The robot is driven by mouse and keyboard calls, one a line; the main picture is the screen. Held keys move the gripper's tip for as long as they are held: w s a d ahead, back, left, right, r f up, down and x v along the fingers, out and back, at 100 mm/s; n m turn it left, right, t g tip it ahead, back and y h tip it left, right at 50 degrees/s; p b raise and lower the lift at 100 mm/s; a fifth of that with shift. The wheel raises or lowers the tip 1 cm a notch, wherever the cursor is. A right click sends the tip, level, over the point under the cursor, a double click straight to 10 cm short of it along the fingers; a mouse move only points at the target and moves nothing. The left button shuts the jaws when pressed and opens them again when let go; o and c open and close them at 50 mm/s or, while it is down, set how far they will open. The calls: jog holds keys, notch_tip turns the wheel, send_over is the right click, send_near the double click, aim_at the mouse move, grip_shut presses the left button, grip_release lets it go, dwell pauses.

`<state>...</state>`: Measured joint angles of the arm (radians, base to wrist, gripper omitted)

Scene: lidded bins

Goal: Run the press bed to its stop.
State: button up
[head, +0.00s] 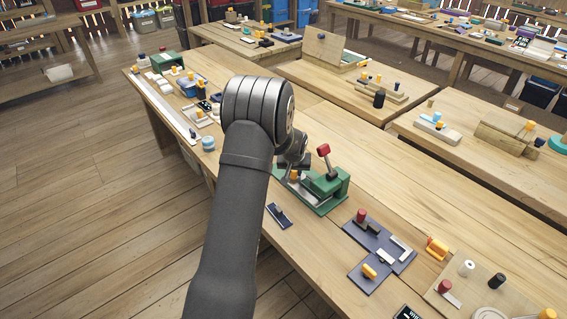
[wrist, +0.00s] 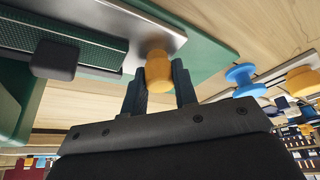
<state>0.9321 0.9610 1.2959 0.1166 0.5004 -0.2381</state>
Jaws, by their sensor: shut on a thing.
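The press (head: 330,187) is a green-based device on the near bench, with a red-knobbed lever (head: 323,150) standing up from its green body. A yellow knob (head: 294,174) rises beside the silver metal bed, partly hidden by my arm. In the wrist view, my gripper (wrist: 158,78) has one dark finger on each side of the yellow knob (wrist: 160,68) and is shut on it. The knob sits at the edge of the silver bed (wrist: 120,14), over the green base (wrist: 208,58). A ribbed dark green strip (wrist: 85,38) and a black block (wrist: 55,60) lie along the bed.
A blue spool-shaped knob (wrist: 245,78) stands to the right in the wrist view. A dark plate (head: 279,215) lies in front of the press, and dark blue mats (head: 378,243) with knobs lie to its right. Bare bench wood (head: 375,165) is clear behind the press.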

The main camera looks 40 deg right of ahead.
jog(key=shift+s, duration=0.65)
jog(key=o, duration=1)
jog(key=v, duration=0.3)
jog(key=shift+s+a, duration=0.3)
jog(key=shift+a, duration=0.05)
jog(key=s+a, duration=0.7)
jog(key=s, duration=0.1)
jog(key=shift+a, duration=0.4)
